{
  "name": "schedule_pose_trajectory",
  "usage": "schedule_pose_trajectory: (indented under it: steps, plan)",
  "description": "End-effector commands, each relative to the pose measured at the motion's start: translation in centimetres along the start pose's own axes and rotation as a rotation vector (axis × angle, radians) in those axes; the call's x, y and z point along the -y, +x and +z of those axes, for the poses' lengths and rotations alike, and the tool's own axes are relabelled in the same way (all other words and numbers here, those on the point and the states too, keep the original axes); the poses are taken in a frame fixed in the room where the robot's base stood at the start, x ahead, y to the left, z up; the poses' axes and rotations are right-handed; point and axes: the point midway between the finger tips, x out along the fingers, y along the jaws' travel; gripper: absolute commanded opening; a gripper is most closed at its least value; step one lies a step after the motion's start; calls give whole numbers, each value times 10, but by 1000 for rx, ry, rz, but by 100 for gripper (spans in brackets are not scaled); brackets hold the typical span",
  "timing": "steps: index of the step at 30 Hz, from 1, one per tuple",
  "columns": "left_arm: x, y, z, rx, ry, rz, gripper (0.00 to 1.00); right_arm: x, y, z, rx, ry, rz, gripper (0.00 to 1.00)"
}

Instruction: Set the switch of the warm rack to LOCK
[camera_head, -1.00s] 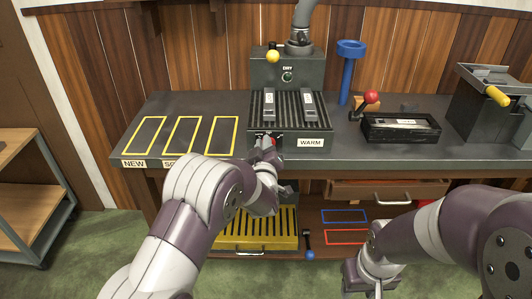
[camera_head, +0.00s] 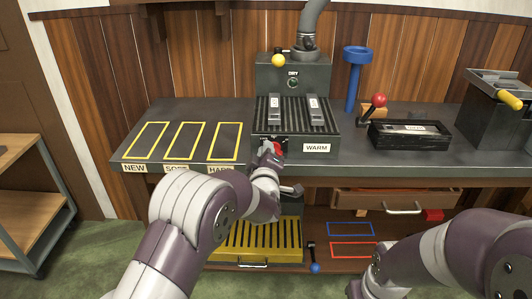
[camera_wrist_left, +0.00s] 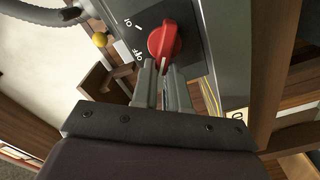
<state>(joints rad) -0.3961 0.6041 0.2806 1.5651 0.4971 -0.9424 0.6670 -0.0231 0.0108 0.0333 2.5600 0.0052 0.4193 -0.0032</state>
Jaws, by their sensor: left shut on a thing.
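The warm rack (camera_head: 328,130) is a dark ribbed box on the bench with a WARM label on its front. Its red switch (camera_head: 276,147) is on the front left, partly hidden by my left gripper (camera_head: 267,153).
Two slugs (camera_head: 276,108) lie on the rack. A grey box with a yellow ball knob (camera_head: 278,60) stands behind. A blue post (camera_head: 355,75), a red-knobbed tray (camera_head: 410,133) and yellow outlines (camera_head: 186,141) flank it. A yellow slotted tray (camera_head: 257,240) and a drawer (camera_head: 395,200) are below.

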Motion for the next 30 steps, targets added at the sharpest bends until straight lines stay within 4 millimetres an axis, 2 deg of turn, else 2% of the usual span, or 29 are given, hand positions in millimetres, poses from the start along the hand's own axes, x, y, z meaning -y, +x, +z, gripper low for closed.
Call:
schedule_pose_trajectory:
  steps: [6, 7, 9, 19, 23, 30]
  plan:
    - [2, 0, 2, 4, 1, -5, 0, 0, 0, 0, 0, 0, 0, 43]
    - [2, 0, 2, 4, 1, -5, 24, 0, 0, 0, 0, 0, 0, 43]
    - [2, 0, 1, 3, 1, -4, 39, 0, 0, 0, 0, 0, 0, 43]
    - [0, -6, 0, 2, 1, -1, 39, 0, -1, 0, 0, 0, 0, 43]
    - [-2, -32, 0, 4, 3, -1, 39, 0, -5, -1, 0, 0, 0, 43]
    - [-1, -97, 0, 5, 1, -2, 39, 0, -11, -1, 0, 0, 0, 43]
